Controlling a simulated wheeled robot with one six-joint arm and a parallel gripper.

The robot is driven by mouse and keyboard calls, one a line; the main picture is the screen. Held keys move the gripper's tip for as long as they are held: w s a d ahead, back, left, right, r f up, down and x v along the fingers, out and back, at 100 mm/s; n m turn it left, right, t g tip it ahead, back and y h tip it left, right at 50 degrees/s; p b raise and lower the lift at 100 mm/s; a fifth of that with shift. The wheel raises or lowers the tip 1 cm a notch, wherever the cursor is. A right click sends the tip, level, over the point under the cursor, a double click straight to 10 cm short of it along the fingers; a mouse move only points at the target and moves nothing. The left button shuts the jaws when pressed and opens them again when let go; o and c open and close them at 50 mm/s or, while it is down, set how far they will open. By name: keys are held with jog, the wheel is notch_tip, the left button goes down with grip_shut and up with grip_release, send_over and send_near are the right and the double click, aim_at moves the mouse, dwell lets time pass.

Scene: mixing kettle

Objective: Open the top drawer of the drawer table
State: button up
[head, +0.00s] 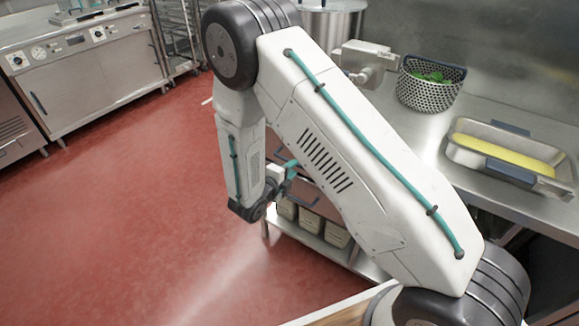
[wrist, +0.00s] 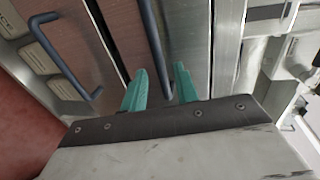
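The drawer table shows in the head view behind my arm, with brown drawer fronts and dark bar handles. In the wrist view, the top drawer's front (wrist: 185,30) carries a dark bar handle (wrist: 150,35). The lower drawer's handle (wrist: 62,60) is to its left. Both drawers look shut. My gripper (wrist: 161,80), with teal fingers, is open; it also shows in the head view (head: 289,168) close to the drawer fronts. The top handle's end runs between the fingertips, with gaps visible on both sides. I cannot tell whether a finger touches it.
Several pale bins (head: 310,220) stand on the shelf below the drawers. On the steel counter are a perforated basket (head: 428,94) with green contents and a metal tray (head: 470,160) with a yellow item. Red floor (head: 120,230) to the left is clear.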

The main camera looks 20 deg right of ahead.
jog(key=shift+x, duration=2.2)
